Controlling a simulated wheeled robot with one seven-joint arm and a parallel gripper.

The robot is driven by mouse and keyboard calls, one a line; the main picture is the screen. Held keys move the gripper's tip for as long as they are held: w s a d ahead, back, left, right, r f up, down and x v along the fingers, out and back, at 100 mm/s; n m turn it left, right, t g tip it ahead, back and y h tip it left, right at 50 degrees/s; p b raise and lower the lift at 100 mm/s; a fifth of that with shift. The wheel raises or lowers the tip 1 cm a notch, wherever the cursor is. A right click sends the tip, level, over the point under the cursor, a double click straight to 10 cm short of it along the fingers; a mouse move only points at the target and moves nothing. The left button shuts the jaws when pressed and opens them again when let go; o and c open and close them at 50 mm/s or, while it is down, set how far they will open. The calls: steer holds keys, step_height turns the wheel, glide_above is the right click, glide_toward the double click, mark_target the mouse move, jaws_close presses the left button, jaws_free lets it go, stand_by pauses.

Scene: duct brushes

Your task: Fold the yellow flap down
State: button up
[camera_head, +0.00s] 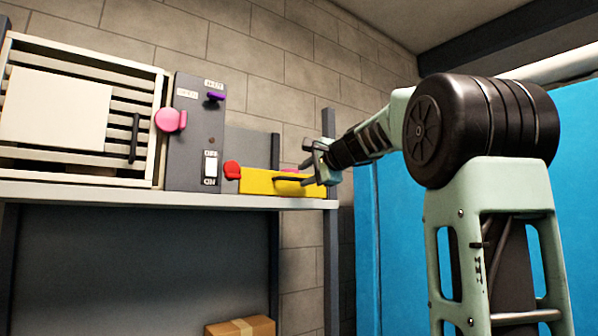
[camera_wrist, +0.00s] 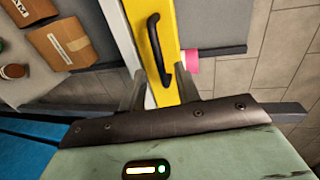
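The yellow flap (camera_head: 258,186) stands upright at the right end of the shelf in the head view, with a black bar handle (camera_head: 290,179) on its face. In the wrist view the flap (camera_wrist: 166,18) runs from the top edge down between my fingers, and its handle (camera_wrist: 156,45) shows whole. My gripper (camera_head: 308,175) is at the flap's right part, close to the handle. In the wrist view my gripper (camera_wrist: 160,88) is open, its fingers apart on either side of the handle's near end. Whether a finger touches the flap I cannot tell.
A red knob (camera_head: 232,170) sits at the flap's left end. A grey switch panel (camera_head: 190,140) and a slatted vent box (camera_head: 84,165) stand farther left on the shelf (camera_head: 150,194). A pink object (camera_wrist: 193,62) lies right behind the flap. Cardboard boxes (camera_head: 240,327) are below.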

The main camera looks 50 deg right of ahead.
mark_target(297, 179)
steer(key=shift+p+x, duration=0.5)
steer(key=shift+x, duration=1.4)
jaws_close()
steer(key=shift+f+b, duration=0.15)
steer(key=shift+b, duration=0.2)
